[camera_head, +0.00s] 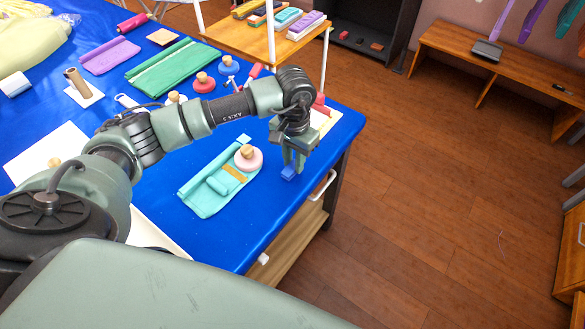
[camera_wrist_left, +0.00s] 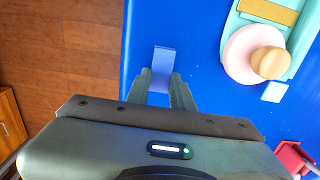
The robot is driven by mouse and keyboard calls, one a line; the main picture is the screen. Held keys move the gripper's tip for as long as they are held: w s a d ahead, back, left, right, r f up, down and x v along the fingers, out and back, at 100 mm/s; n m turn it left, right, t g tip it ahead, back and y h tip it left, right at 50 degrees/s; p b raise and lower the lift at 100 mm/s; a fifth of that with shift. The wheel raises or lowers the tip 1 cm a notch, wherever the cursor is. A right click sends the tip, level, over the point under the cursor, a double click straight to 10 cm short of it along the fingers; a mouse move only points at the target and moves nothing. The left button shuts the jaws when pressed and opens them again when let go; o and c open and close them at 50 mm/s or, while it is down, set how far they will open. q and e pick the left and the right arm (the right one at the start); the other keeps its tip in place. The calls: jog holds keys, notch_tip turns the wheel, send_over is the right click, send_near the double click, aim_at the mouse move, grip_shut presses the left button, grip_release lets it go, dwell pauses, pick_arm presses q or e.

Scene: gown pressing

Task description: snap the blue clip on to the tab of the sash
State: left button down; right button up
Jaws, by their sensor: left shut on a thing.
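The blue clip (camera_head: 288,173) is between the fingertips of my left gripper (camera_head: 293,160), over the right part of the blue table. In the left wrist view the clip (camera_wrist_left: 162,66) sticks out beyond the fingers of the left gripper (camera_wrist_left: 160,88), which are shut on it. The turquoise sash (camera_head: 203,198) lies folded on the table, left of the gripper and apart from it. A pink round weight with a wooden knob (camera_head: 248,158) rests on it. In the left wrist view a small pale-blue tab (camera_wrist_left: 274,92) shows beside the weight. My right gripper is not in view.
The blue table's (camera_head: 262,222) right edge is close to the gripper. Red and blue knobbed weights (camera_head: 203,82), a green folded cloth (camera_head: 172,68) and a purple cloth (camera_head: 108,56) lie farther back. A wooden shelf (camera_head: 240,38) stands behind. The table in front of the sash is clear.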

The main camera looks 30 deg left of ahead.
pick_arm(q)
jog(key=shift+r+p, duration=0.4)
jog(key=shift+r, duration=1.2)
jog(key=c, duration=1.8)
grip_release()
grip_shut()
